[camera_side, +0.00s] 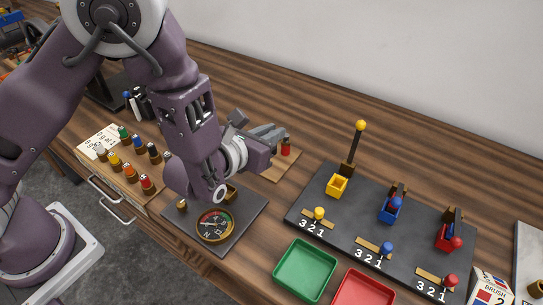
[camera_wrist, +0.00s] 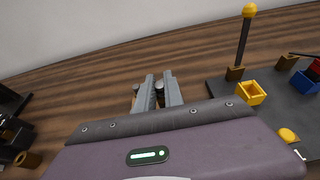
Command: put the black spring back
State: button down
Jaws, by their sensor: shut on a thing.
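My gripper (camera_side: 268,136) is raised above the table, with its grey fingers pointing toward the back wall. In the wrist view the fingers (camera_wrist: 160,92) are shut on a small dark piece (camera_wrist: 159,86), which fits the black spring. Only its end shows between the fingertips, so its shape and full length are hidden. A small wooden board (camera_side: 282,169) with a red-banded cylinder (camera_side: 286,147) lies just beyond and below the fingers. Part of that board is hidden by the gripper.
A compass plate (camera_side: 250,212) lies below my wrist. A dark board (camera_side: 318,184) at right carries yellow, blue and red devices, with a tall yellow-knobbed lever (camera_side: 359,137). Green (camera_side: 305,268) and red (camera_side: 364,290) trays stand in front. Several coloured cylinders (camera_side: 131,173) stand at left.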

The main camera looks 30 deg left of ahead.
notch_tip(320, 180, down, 5)
jog(key=shift+f, duration=0.1)
jog(key=c, duration=1.5)
grip_release()
jog(key=shift+f, duration=0.1)
jog(key=shift+o, duration=0.2)
jog(key=v, duration=1.2)
